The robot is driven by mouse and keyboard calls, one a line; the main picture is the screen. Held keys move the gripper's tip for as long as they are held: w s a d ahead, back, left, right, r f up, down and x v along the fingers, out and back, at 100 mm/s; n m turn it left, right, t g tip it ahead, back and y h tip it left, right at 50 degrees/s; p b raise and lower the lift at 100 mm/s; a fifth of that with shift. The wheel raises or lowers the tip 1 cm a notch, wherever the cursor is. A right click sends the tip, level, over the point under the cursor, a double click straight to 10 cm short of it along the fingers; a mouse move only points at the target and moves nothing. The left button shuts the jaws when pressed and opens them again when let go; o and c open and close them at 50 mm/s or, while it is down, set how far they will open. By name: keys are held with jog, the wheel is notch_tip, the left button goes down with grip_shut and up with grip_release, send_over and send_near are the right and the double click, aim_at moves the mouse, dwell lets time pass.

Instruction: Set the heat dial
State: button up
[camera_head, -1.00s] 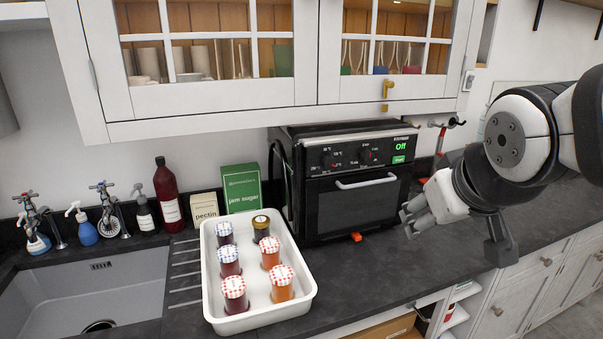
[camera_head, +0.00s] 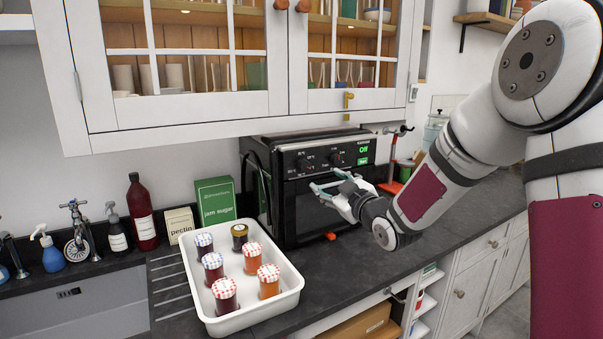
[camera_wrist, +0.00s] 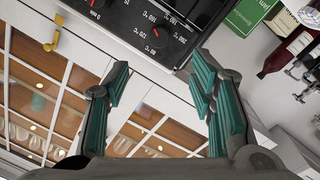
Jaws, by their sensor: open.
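The black countertop oven (camera_head: 312,205) has a control strip with two round knobs. The left knob, the heat dial (camera_head: 305,162), has numbers around it. In the wrist view the picture is upside down, and this dial (camera_wrist: 157,32) shows a red mark. The other knob (camera_head: 336,159) is partly cut off at the top of the wrist view. A green display (camera_head: 364,149) reads "Off". My gripper (camera_head: 327,183) is in front of the oven's upper front, below the knobs. It is open and empty. In the wrist view the dial lies beyond the gap between its teal fingertips (camera_wrist: 160,68).
A white tray (camera_head: 293,285) of lidded jars stands left of the oven. A jam sugar box (camera_head: 215,200), pectin box (camera_head: 179,220) and red bottle (camera_head: 142,212) stand behind it. A glazed wall cabinet (camera_head: 200,112) overhangs the oven.

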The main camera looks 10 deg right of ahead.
aim_at(306, 167)
jog(key=x, duration=1.3)
jog(key=shift+w+a, duration=0.1)
jog(key=shift+w, duration=0.15)
jog(key=shift+c, duration=0.2)
jog(key=c, duration=1.1)
